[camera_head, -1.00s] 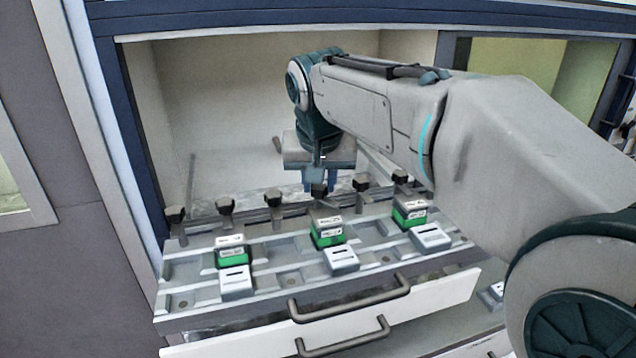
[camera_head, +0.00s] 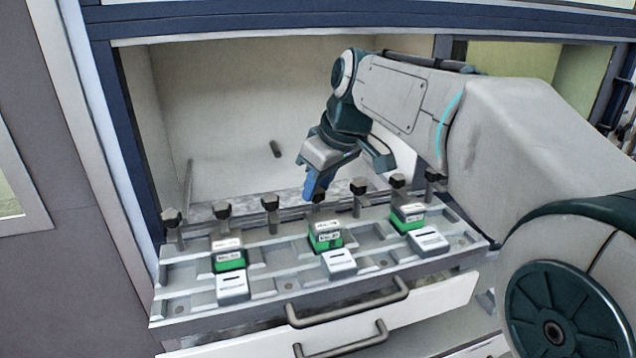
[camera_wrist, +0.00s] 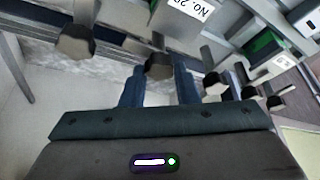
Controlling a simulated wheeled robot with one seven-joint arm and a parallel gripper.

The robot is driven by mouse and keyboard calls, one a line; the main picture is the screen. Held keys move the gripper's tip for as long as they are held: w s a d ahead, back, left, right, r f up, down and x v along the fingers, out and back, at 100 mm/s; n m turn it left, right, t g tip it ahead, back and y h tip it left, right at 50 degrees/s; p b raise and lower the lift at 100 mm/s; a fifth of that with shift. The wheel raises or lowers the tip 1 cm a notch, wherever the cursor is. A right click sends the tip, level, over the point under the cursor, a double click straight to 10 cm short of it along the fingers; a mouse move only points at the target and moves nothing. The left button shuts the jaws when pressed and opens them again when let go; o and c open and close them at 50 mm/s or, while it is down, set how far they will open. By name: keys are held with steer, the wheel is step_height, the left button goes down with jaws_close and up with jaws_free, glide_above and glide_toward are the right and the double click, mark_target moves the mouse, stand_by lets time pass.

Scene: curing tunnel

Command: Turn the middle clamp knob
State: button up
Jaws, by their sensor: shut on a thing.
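Dark clamp knobs stand in a row along the back of the grey fixture tray (camera_head: 190,305). The middle knob (camera_head: 318,197) is under my gripper (camera_head: 316,190), whose blue fingers are shut on it. In the wrist view, the middle knob (camera_wrist: 158,66) shows between the two blue fingertips of my gripper (camera_wrist: 159,76). My gripper leans, with its body up and to the right of the knob. The fingers hide part of the knob in the head view.
Neighbouring knobs (camera_head: 270,202) and (camera_head: 358,187) stand close on both sides. Green-and-white blocks (camera_head: 326,236) and pale blocks (camera_head: 339,264) sit on the tray. A drawer handle (camera_head: 350,304) is in front. The pale chamber behind is mostly clear.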

steer(key=shift+n, duration=0.5)
steer(key=o, duration=1)
steer(key=shift+r, duration=0.15)
steer(key=v, duration=1.3)
steer(key=shift+d+r, duration=0.15)
steer(key=shift+r, duration=0.15)
